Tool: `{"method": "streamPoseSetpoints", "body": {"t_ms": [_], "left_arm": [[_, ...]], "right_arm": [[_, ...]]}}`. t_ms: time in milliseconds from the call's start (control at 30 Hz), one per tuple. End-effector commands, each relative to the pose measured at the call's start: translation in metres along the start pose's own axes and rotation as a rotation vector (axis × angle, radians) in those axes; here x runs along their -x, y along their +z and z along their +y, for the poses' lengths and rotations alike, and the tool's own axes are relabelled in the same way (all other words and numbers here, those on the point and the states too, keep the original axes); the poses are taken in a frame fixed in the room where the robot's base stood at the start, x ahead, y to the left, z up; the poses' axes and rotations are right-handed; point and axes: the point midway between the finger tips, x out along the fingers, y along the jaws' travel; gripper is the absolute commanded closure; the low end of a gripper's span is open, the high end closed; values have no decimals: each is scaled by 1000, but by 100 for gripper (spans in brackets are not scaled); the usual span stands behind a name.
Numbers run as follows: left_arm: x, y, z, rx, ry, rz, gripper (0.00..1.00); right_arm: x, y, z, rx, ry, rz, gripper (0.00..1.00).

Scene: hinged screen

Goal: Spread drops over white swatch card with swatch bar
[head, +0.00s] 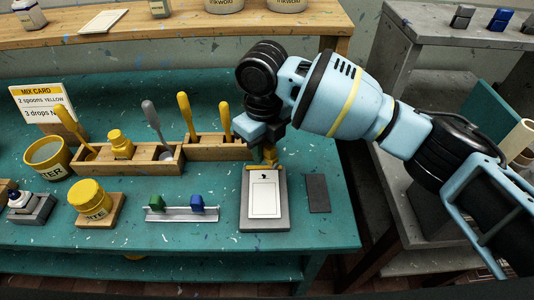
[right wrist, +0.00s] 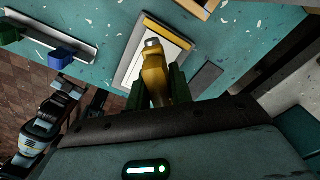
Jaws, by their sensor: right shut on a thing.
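The white swatch card (head: 265,200) lies on a grey board (head: 246,218) with a yellow strip at its far edge. A small dark mark shows near the card's far end. My right gripper (head: 268,148) is above that end, shut on a yellow bottle-like thing (right wrist: 155,75) with a grey tip. In the right wrist view its tip overlaps the card (right wrist: 176,47); contact cannot be told. A pale rail (head: 180,215) with a green block (head: 156,203) and a blue block (head: 197,204) lies left of the board. I cannot tell which thing is the swatch bar.
A dark flat slab (head: 317,193) lies right of the board. Behind stands a wooden rack (head: 212,150) with upright spoon handles. A yellow-lidded jar (head: 91,200) and a yellow water cup (head: 47,154) stand left. The teal table (head: 225,236) is clear along its front.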

Motion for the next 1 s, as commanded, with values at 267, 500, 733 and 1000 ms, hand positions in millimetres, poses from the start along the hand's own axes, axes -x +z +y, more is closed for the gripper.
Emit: {"method": "streamPoseSetpoints", "body": {"t_ms": [267,500,733,1000], "left_arm": [[2,3,-1,-4,-1,-7,19],[2,11,-1,-5,0,-21,19],[0,23,0,-2,3,-42,19],[-4,38,2,7,6,-67,19]], "right_arm": [[1,1,0,39,1,1,97],[-7,1,0,38,3,2,97],[-26,0,0,37,5,5,97],[-52,0,0,37,4,4,97]]}}
